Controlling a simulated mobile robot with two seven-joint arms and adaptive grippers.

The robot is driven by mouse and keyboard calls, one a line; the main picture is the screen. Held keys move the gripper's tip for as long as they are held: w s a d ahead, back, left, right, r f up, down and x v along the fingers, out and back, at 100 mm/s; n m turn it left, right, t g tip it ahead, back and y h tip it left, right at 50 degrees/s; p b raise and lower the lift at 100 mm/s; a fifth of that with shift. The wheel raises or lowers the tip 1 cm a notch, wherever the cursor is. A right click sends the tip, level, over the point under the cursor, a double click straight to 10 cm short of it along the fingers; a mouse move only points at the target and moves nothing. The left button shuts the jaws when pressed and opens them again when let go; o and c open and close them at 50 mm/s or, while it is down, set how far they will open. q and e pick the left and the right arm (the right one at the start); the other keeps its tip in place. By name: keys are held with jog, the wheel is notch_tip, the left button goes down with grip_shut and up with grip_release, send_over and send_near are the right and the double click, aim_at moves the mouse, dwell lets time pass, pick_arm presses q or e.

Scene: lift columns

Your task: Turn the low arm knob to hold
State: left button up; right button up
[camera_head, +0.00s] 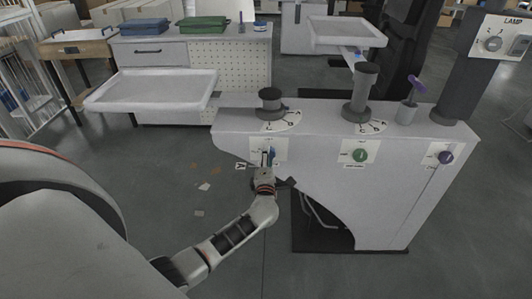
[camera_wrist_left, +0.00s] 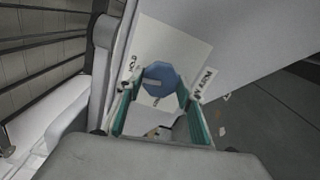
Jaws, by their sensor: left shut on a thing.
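The blue knob (camera_head: 271,152) sits on a white label plate on the front face of the grey console (camera_head: 320,125). In the left wrist view the knob (camera_wrist_left: 162,78) is a blue many-sided disc with a pale pointer mark, which lies toward its left side. The word HOLD is printed left of it, and a partly hidden label ending in ARM is at the right. My left gripper (camera_head: 267,163) is at the knob from the front. Its teal-lined fingers lie on either side of the knob, shut on it. My right gripper is not in view.
A green knob (camera_head: 360,155) and a purple knob (camera_head: 446,157) are farther right on the same face. A LAMP panel (camera_head: 494,42) is at the upper right. A white tray (camera_head: 150,90) is behind left. Floor is open in front.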

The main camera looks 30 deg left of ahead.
pick_arm(q)
jog(key=shift+m+p, duration=0.7)
jog(key=shift+m, duration=0.2)
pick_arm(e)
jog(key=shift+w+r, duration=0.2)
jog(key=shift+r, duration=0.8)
pick_arm(q)
jog(key=shift+f, duration=0.1)
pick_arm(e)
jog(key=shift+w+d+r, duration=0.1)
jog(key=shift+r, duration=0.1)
pick_arm(q)
jog(key=o, duration=1.1)
jog(key=v, duration=1.2)
jog(key=shift+s, duration=0.1)
